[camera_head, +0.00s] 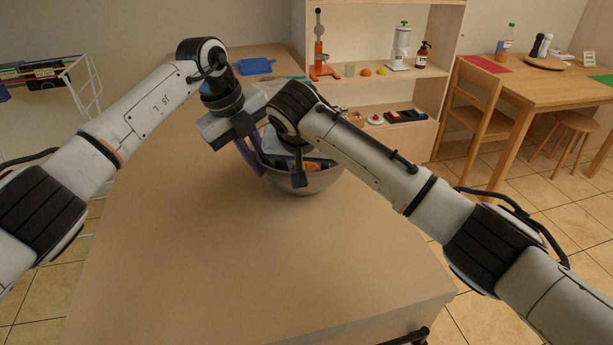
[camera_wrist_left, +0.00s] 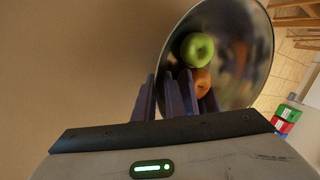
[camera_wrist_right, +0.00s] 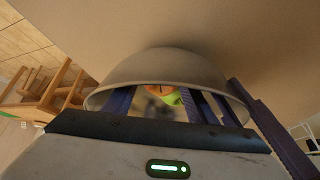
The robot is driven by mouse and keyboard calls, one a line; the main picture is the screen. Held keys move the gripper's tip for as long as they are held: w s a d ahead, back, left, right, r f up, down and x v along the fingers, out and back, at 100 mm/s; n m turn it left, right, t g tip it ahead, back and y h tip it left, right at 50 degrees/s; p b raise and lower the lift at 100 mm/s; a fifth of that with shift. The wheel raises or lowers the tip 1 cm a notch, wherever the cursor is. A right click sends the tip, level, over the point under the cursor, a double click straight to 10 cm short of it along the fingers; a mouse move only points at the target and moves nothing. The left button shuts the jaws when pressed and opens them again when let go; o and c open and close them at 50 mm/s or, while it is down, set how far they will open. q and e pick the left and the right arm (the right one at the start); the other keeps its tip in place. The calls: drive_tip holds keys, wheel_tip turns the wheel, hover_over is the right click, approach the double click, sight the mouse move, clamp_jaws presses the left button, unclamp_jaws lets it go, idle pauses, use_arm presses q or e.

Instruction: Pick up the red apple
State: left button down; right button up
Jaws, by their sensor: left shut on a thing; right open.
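A metal bowl (camera_head: 305,185) stands on the table. Inside it, in the left wrist view, lie a reddish-orange fruit (camera_wrist_left: 203,84), seemingly the red apple, and a green apple (camera_wrist_left: 197,50). In the right wrist view the reddish fruit (camera_wrist_right: 152,89) is partly hidden beside the green one (camera_wrist_right: 174,98). My left gripper (camera_head: 253,163) is at the bowl's left side, shut on its rim, with one finger outside and one inside. My right gripper (camera_wrist_right: 155,105) is open, its fingers reaching into the bowl around the fruit area; contact with the reddish fruit is unclear.
My two arms come close together over the bowl. The table (camera_head: 220,270) is bare in front of it. A blue item (camera_head: 255,66) lies at the table's far end. Shelves (camera_head: 375,90) with small items stand behind. A chair (camera_head: 485,110) and another table (camera_head: 540,85) are at the right.

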use_arm(q)
drive_tip(key=shift+a+f, duration=0.15)
use_arm(e)
drive_tip(key=shift+c, duration=0.3)
drive_tip(key=c, duration=0.7)
drive_tip(key=shift+r, duration=0.15)
drive_tip(key=shift+c, duration=0.2)
wheel_tip(320, 180, up, 10)
use_arm(q)
drive_tip(key=c, duration=1.7)
unclamp_jaws()
drive_tip(key=shift+c, duration=0.2)
